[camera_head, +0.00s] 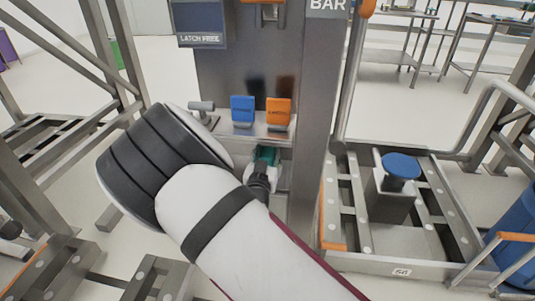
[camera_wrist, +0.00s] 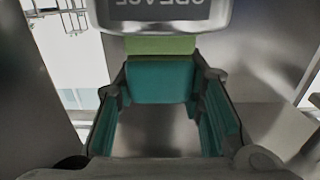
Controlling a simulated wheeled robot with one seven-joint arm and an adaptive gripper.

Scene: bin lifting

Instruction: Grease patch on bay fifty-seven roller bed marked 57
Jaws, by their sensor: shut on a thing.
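My gripper (camera_head: 262,172) is at the grey post, just below its small ledge, and my own arm partly covers it. In the wrist view my gripper (camera_wrist: 168,76) is shut on a teal block with a lime-green end (camera_wrist: 160,46). A grey plate (camera_wrist: 160,12) with inverted lettering that seems to read GREASE is beyond the block. I cannot tell whether the plate is part of the block. A roller bed (camera_head: 358,262) at the right carries a small plate that looks like 56. No bed marked 57 is readable, and no grease patch can be made out.
A blue block (camera_head: 243,109) and an orange block (camera_head: 278,111) stand on the ledge (camera_head: 225,127). A blue-topped grey stand (camera_head: 400,168) is on the right roller bed. Metal frames stand at left; a blue drum (camera_head: 518,245) is at far right.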

